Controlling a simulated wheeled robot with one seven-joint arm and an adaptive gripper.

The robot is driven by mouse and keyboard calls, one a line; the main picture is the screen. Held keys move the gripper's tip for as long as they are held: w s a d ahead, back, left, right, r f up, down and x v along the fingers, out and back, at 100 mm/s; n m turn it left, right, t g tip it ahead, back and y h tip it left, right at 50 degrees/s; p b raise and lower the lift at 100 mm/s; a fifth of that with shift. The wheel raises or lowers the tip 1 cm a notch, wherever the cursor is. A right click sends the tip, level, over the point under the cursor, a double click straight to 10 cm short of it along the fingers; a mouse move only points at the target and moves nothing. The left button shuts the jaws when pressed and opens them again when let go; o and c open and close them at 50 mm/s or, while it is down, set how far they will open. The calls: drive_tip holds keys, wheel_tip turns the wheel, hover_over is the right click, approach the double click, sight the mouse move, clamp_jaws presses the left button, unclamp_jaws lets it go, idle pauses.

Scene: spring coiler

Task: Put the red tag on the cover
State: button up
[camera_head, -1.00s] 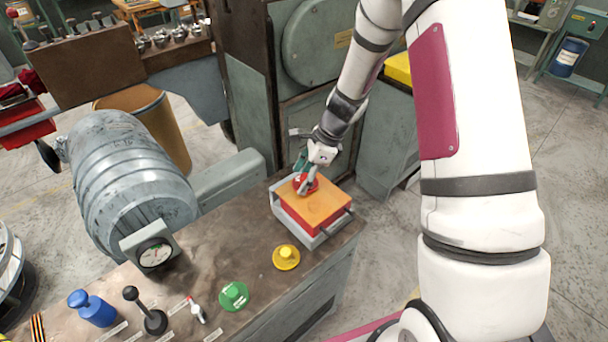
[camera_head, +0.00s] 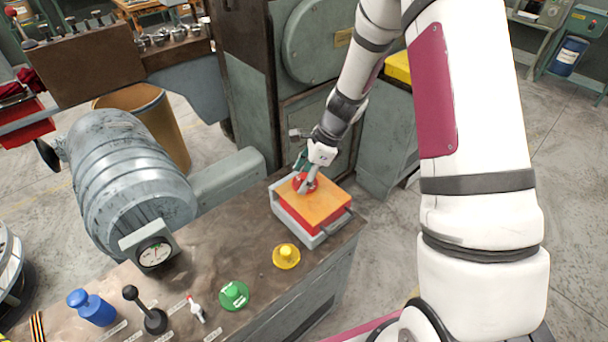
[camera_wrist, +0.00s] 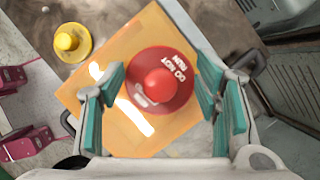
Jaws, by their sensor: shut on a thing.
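The red tag (camera_head: 306,182) is a round disc with a knob and white lettering, "DO NOT RUN". It is over the orange top (camera_head: 320,205) of a red-sided block, which looks like the cover. In the wrist view the tag (camera_wrist: 160,84) lies between the teal fingers of my gripper (camera_wrist: 161,92), over the orange top (camera_wrist: 105,75). My gripper (camera_head: 304,178) is shut on the tag from above. I cannot tell whether the tag touches the orange surface or is just above it.
The block sits in a grey tray (camera_head: 312,241) with a side handle. A yellow tag (camera_head: 286,256), a green tag (camera_head: 234,296), a blue knob (camera_head: 92,307) and a black lever (camera_head: 151,314) stand on the bench. A grey machine housing (camera_head: 240,90) rises behind.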

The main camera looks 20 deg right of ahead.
drive_tip(key=shift+f, duration=0.4)
drive_tip(key=o, duration=1.2)
drive_tip(key=shift+o, duration=0.2)
drive_tip(key=shift+r, duration=0.15)
drive_tip(key=a+r+p+v, duration=0.1)
drive_tip(key=a+p+v, duration=0.1)
drive_tip(key=v, duration=1)
drive_tip(key=w+a+p+v, duration=0.1)
drive_tip(key=a+p+v, duration=0.1)
drive_tip(key=v, duration=0.9)
drive_tip(key=shift+r, duration=0.75)
drive_tip(key=shift+d, duration=0.1)
